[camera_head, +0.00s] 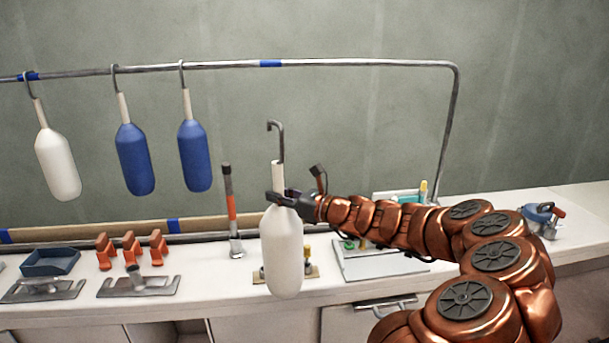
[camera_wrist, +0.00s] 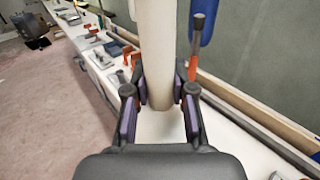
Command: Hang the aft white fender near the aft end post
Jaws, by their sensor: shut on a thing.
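A white fender (camera_head: 282,252) with a pale neck and a grey hook on top is held upright in front of the counter. My gripper (camera_head: 284,197) is shut on its neck, just above the body. In the wrist view the fender's neck (camera_wrist: 158,50) stands between the jaws of my gripper (camera_wrist: 158,95). The hook (camera_head: 278,138) is free, below the level of the steel rail (camera_head: 350,63). The rail bends down at its right end into a post (camera_head: 450,130). A blue tape mark (camera_head: 270,63) is on the rail, up from the held fender.
Another white fender (camera_head: 58,163) and two blue fenders, one left (camera_head: 134,160) and one right (camera_head: 194,156), hang on the rail. The rail right of them is free. A red-handled tool (camera_head: 231,210) stands on the counter, with orange parts (camera_head: 131,247), a blue tray (camera_head: 50,262) and metal cleats (camera_head: 138,286).

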